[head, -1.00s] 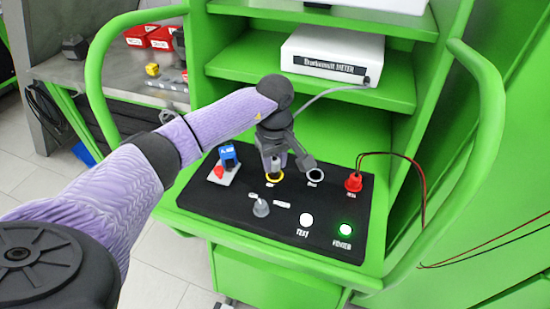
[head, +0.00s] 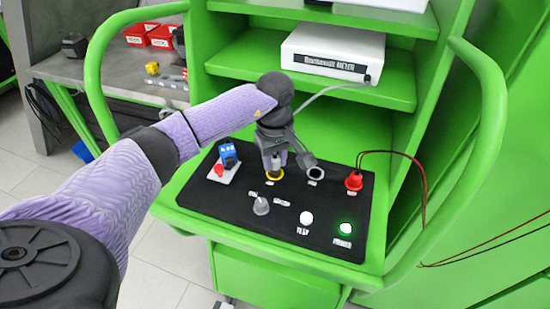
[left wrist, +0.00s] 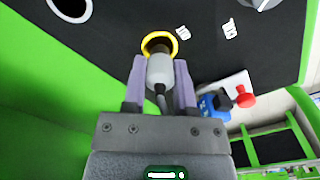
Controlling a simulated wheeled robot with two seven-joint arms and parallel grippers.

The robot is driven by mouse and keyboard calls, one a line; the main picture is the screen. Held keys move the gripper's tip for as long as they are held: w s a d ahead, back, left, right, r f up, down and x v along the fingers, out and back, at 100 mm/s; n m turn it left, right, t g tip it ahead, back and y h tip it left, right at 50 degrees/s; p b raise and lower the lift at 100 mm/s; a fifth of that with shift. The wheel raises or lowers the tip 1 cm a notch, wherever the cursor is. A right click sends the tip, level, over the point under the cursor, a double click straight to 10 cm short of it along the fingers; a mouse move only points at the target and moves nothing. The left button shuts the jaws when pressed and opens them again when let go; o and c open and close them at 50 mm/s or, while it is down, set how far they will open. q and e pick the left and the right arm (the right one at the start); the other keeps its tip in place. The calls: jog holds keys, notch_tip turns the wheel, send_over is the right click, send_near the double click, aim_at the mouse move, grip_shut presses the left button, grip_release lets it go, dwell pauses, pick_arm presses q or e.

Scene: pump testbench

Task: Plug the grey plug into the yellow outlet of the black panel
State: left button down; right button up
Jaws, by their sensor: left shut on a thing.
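The grey plug (left wrist: 160,70) is held between the two fingers of my left gripper (left wrist: 160,80), which is shut on it. The same gripper shows in the head view (head: 277,165) over the black panel (head: 240,215). The yellow outlet (left wrist: 174,38) is a yellow ring with a dark inside, and it also shows in the head view (head: 268,180). The plug's front end is at the ring and covers part of it; I cannot tell how deep it sits. My right gripper is not in view.
A white-ringed outlet (head: 317,172) and a red plug with wires (head: 354,180) are to the right on the panel. A blue switch with a red button (head: 226,160) is to the left. A grey knob (head: 261,206) and lit buttons (head: 345,228) are in front.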

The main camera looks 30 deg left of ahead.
pick_arm(q)
jog(key=shift+f+b, duration=0.9)
jog(key=shift+f, duration=0.2)
dwell(0.3)
grip_release()
dwell(0.4)
jog(key=shift+r, duration=0.1)
jog(key=shift+r+p, duration=2.85)
jog(key=shift+r, duration=1.15)
